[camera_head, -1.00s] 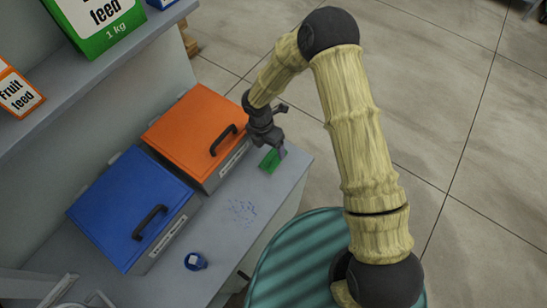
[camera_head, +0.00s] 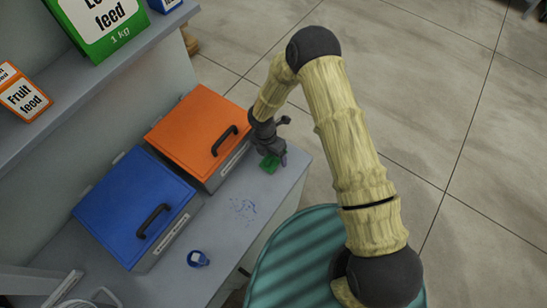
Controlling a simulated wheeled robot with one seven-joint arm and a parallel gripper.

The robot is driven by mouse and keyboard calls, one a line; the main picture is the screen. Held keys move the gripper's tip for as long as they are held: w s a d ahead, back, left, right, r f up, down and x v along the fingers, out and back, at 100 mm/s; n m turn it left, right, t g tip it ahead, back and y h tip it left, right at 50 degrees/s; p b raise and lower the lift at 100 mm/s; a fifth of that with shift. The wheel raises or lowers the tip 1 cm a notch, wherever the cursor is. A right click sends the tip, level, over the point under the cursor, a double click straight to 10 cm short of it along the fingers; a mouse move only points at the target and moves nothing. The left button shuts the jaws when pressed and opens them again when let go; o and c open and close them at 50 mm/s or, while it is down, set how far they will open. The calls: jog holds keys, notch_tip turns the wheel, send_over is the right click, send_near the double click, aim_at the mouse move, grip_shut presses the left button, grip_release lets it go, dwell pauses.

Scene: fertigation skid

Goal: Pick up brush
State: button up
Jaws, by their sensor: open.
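The brush, a small green thing (camera_head: 269,163), lies on the grey bench top near its far right corner, beside the orange box. My gripper (camera_head: 275,158) is right above it, pointing down, and hides part of it. The jaws are open. At this size I cannot tell whether the fingers are around the green part or just over it.
An orange-lidded box (camera_head: 199,136) and a blue-lidded box (camera_head: 135,208), both with black handles, stand along the wall side. A small blue round item (camera_head: 198,259) and bluish specks (camera_head: 244,208) are on the bench (camera_head: 222,233). A shelf (camera_head: 110,70) holds feed packs.

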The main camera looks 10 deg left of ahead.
jog(key=c, duration=1.1)
jog(key=shift+r, duration=0.1)
notch_tip(320, 180, up, 10)
jog(key=b, duration=0.2)
jog(key=shift+b, duration=0.3)
